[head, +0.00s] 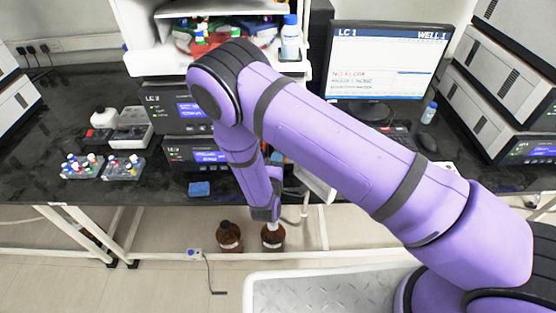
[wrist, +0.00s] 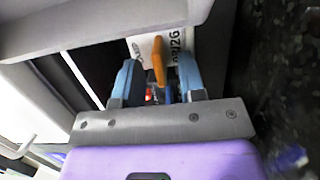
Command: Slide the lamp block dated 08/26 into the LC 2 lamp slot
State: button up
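In the wrist view, a pale block (wrist: 143,47) carries a rotated printed date. In the head view my arm hides the gripper and the block. The LC 2 unit (head: 177,153) is the lower dark module with a lit screen. I cannot tell where its lamp slot is.
The LC 1 unit (head: 160,112) sits above LC 2. Vial racks (head: 82,168) stand left on the black bench, and a blue block (head: 199,189) lies at its front edge. Brown bottles (head: 229,237) stand on the floor. A monitor (head: 387,62) stands right of the stack.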

jog(key=v, duration=1)
jog(key=shift+s, duration=0.15)
